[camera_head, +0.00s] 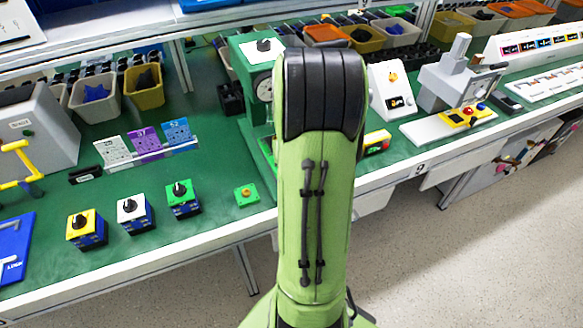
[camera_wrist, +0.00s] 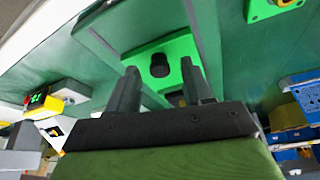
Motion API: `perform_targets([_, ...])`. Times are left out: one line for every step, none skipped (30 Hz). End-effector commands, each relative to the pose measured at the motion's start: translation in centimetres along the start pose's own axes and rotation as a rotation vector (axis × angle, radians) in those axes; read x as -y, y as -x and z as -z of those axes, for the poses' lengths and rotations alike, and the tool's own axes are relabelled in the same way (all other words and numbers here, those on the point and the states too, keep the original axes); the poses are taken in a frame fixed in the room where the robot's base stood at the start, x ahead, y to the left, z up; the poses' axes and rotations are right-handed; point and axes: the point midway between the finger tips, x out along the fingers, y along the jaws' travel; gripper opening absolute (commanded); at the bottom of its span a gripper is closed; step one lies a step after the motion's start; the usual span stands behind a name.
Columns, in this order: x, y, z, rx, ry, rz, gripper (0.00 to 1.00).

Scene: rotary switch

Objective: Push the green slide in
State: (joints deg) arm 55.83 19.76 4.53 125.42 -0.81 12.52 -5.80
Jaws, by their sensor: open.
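In the wrist view my gripper (camera_wrist: 160,66) is open, with its two dark fingers apart and nothing visibly held. A bright green part (camera_wrist: 182,45) with a dark round piece on it shows just beyond and between the fingertips. I cannot tell whether this part is the slide, or whether a finger touches it. In the head view a green machine (camera_head: 245,53) with a round dial and a white top plate stands behind my arm. My arm hides its right side and much of its base. My gripper is hidden in the head view.
A small green button box (camera_head: 246,195) sits left of my arm, beside switch boxes with green (camera_head: 183,197), white (camera_head: 133,211) and yellow (camera_head: 86,229) tops. A yellow display device (camera_head: 376,142) is to the right. Bins line the back. Some green tabletop is bare at the front.

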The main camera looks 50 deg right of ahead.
Motion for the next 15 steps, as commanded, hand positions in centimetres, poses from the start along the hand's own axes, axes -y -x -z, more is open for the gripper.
perform_targets([0.00, -0.44, -0.02, 0.000, 0.000, 0.000, 0.50])
perform_targets([0.01, -0.53, 0.00, -0.001, 0.000, 0.000, 0.50])
perform_targets([0.01, -0.58, 0.03, -0.001, 0.000, 0.000, 0.50])
perform_targets([0.02, -0.59, 0.05, -0.001, 0.000, 0.000, 0.50])
perform_targets([0.02, -0.57, 0.06, -0.001, 0.000, 0.000, 0.50])
perform_targets([0.02, -0.54, 0.07, -0.001, 0.000, 0.000, 0.50])
perform_targets([0.02, -0.53, 0.07, -0.001, 0.000, 0.000, 0.50])
perform_targets([0.02, -0.52, 0.07, -0.001, 0.000, 0.000, 0.50])
perform_targets([0.02, -0.51, 0.07, -0.001, 0.000, 0.000, 0.50])
perform_targets([0.02, -0.51, 0.07, -0.001, 0.000, 0.000, 0.46])
perform_targets([0.02, -0.50, 0.07, -0.001, 0.000, 0.000, 0.41])
perform_targets([0.02, -0.50, 0.07, -0.001, 0.000, 0.000, 0.35])
perform_targets([0.02, -0.50, 0.07, -0.001, 0.000, 0.000, 0.30])
perform_targets([0.02, -0.50, 0.06, -0.001, 0.000, 0.000, 0.26])
perform_targets([0.02, -0.50, 0.06, -0.001, 0.000, 0.000, 0.20])
